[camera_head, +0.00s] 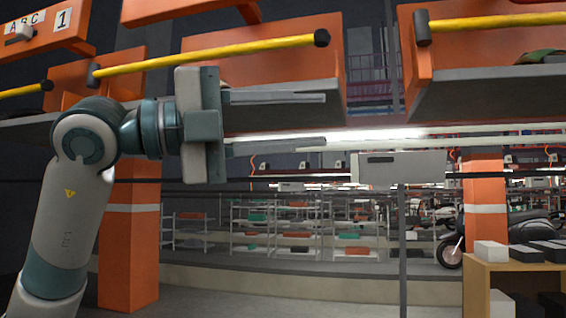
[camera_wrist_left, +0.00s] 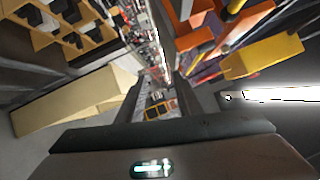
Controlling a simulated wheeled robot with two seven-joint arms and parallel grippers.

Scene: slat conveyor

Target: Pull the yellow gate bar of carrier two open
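A yellow gate bar (camera_head: 210,54) with dark ends runs across the front of the middle orange carrier (camera_head: 270,62). Another yellow bar (camera_head: 500,20) crosses the carrier at the right, and part of a third yellow bar (camera_head: 22,90) shows at the far left. No number two is readable, so I cannot tell carrier two by a label. My left gripper (camera_head: 325,120) is open and empty, below the middle bar and apart from it, its fingers pointing right. Its spread fingers also show in the left wrist view (camera_wrist_left: 160,85). My right gripper is out of view.
A sign with "1" (camera_head: 62,18) and an "A B C" sign (camera_head: 25,22) are at upper left. A light box (camera_head: 405,167) is right of the fingers. Orange posts (camera_head: 130,240) stand below.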

